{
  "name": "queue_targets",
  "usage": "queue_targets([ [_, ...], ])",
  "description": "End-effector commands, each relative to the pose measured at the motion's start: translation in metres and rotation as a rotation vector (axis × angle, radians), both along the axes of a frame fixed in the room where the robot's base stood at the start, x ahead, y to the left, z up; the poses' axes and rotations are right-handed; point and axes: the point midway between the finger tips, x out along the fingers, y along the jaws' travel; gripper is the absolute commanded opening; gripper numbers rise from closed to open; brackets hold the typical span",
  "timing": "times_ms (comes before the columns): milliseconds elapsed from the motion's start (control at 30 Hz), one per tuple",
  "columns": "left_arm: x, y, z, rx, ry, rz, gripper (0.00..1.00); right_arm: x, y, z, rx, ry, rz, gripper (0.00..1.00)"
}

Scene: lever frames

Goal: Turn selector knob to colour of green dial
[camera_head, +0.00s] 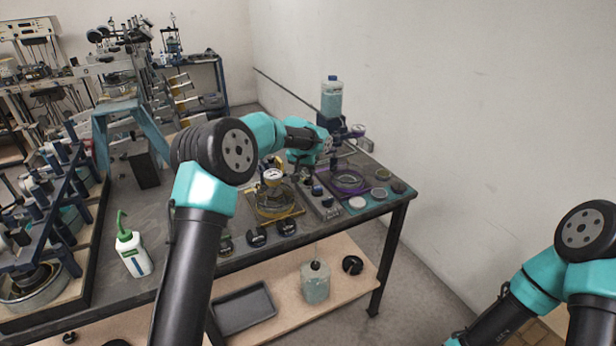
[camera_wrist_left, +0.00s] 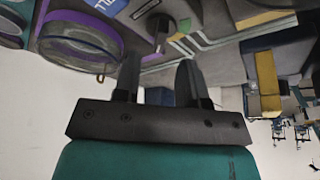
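My left gripper (camera_head: 328,158) reaches over the far right part of the workbench in the head view. In the left wrist view its two dark fingers (camera_wrist_left: 160,68) stand apart with a gap between them, and nothing is clearly held. Just beyond the fingertips is a dark knob-like part (camera_wrist_left: 158,30) on a grey panel with green, yellow and white marks. I cannot tell whether a finger touches it. In the head view a white-faced dial gauge (camera_head: 273,176) stands left of the gripper. I cannot make out a green dial for certain. My right gripper is out of view.
A purple ring (camera_head: 349,180) lies right of the gripper; it also shows in the left wrist view (camera_wrist_left: 95,24). A bottle (camera_head: 331,97) stands behind. Round lids (camera_head: 357,203) lie near the front right edge. A white bottle (camera_head: 133,254) stands at left, beside a rack (camera_head: 50,190).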

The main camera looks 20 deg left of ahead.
Motion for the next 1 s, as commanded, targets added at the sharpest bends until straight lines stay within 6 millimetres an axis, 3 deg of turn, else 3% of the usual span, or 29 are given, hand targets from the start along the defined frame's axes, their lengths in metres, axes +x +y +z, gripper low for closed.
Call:
queue_targets([
  [100,0.008,-0.001,-0.02,0.0,0.001,0.0,0.38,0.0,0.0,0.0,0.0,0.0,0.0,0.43],
  [300,0.016,-0.002,-0.04,0.0,0.0,0.0,0.38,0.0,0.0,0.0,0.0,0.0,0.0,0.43],
  [667,0.018,-0.002,-0.044,0.0,-0.001,-0.001,0.38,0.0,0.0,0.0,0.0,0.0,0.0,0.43],
  [1000,0.018,-0.003,-0.045,0.0,0.0,-0.001,0.08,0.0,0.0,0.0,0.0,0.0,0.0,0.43],
])
